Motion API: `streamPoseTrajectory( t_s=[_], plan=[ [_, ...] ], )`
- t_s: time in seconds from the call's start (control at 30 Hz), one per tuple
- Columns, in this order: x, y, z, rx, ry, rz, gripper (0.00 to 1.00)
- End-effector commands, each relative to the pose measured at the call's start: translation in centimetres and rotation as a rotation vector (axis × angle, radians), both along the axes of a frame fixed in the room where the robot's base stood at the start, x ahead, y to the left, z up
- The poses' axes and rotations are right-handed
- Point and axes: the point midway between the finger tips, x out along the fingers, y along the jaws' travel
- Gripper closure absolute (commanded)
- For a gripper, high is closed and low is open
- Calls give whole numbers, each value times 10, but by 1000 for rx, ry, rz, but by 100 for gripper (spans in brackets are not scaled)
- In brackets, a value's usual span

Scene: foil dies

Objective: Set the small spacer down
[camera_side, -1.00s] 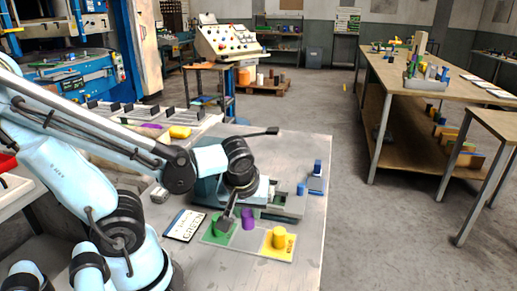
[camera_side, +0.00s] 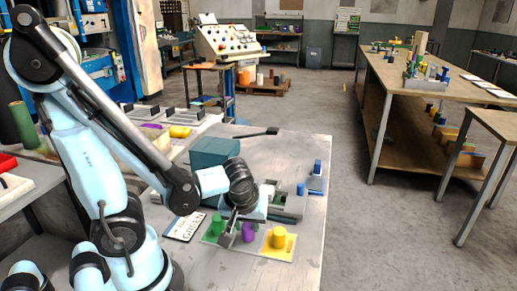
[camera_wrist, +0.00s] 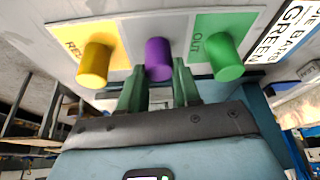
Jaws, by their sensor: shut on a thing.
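A purple cylinder (camera_side: 248,232), which I take as the small spacer, stands upright at my gripper (camera_side: 230,236). In the wrist view the purple cylinder (camera_wrist: 158,55) sits between the two green fingers of my gripper (camera_wrist: 158,76), which is shut on it. It is over the pale strip between the yellow and green fields of the mat (camera_wrist: 172,28). I cannot tell whether its base touches the mat. A green cylinder (camera_wrist: 224,58) stands on the green "OUT" field, and a yellow cylinder (camera_wrist: 95,65) on the yellow field.
A white sign (camera_side: 185,227) reading "GREEN" lies left of the mat. Behind are a grey-green fixture (camera_side: 285,200) and a blue piece (camera_side: 317,180). The bare metal tabletop (camera_side: 290,150) has free room at the back; its right edge is close to the yellow field.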

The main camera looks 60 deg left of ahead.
Motion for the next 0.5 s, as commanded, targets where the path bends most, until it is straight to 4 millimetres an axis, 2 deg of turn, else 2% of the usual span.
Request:
streamPoseTrajectory(
  t_s=[0.17,0.2,0.37,0.5],
  plan=[
    [0,0,-2,0,0,0,100],
    [0,0,-3,0,0,0,66],
    [0,0,-3,0,0,0,42],
    [0,0,-3,0,0,0,42]
  ],
)
